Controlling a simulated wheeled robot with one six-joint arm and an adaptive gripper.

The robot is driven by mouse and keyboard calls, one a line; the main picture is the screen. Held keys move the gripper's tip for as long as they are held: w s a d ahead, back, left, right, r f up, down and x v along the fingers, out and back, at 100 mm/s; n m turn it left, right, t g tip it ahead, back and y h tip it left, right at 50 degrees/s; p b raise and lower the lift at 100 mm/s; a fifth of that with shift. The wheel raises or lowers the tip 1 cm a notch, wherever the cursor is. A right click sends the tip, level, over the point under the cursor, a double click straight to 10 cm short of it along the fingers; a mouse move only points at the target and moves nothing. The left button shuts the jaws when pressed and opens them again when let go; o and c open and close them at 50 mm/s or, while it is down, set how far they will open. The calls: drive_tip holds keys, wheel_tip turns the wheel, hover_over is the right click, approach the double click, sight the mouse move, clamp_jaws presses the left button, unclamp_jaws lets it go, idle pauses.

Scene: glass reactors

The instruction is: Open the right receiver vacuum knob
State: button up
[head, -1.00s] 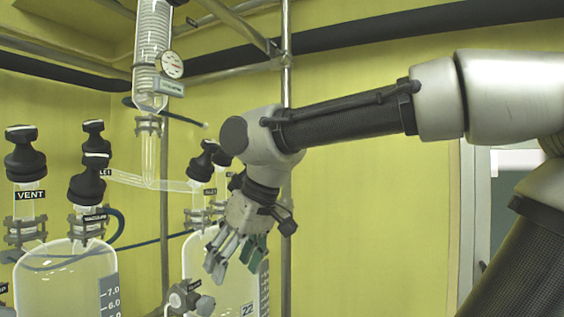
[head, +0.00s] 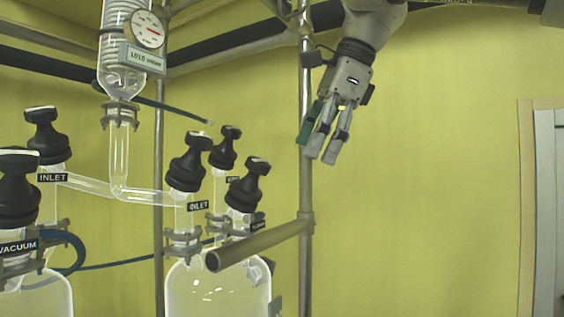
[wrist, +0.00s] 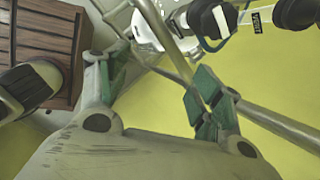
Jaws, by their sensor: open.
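The right receiver (head: 218,292) is a clear glass vessel with black knobs on its top necks. One knob (head: 188,160) stands over an INLET label. Another knob (head: 225,147) is behind it, and a third knob (head: 248,185) is at the front right. The small labels by these two are too small to read, so I cannot tell which is the vacuum knob. My gripper (head: 321,150) is open and empty, pointing down, to the right of and above the knobs. In the wrist view, my gripper's fingers (wrist: 160,85) are apart, and a black knob (wrist: 208,20) shows beyond them.
A metal rail (head: 262,243) crosses in front of the right receiver and meets an upright pole (head: 305,190). The left receiver's VACUUM knob (head: 20,185) and INLET knob (head: 44,135) are at the left. A glass condenser with a gauge (head: 148,29) hangs above. Right of the pole is clear.

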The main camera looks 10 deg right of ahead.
sight(259, 160)
drive_tip(key=w+a+m, duration=0.1)
drive_tip(key=w+a, duration=0.3)
drive_tip(key=w+a+m, duration=0.1)
drive_tip(key=w+a, duration=0.2)
drive_tip(key=a, duration=0.1)
drive_tip(key=shift+w+a+f+m, duration=0.2)
drive_tip(key=shift+w+a+m, duration=0.05)
drive_tip(key=shift+w+m, duration=0.1)
drive_tip(key=shift+x, duration=1)
drive_tip(key=shift+w+a+f, duration=0.15)
drive_tip(key=shift+a+f, duration=0.05)
drive_tip(key=shift+f, duration=0.2)
drive_tip(key=c, duration=1)
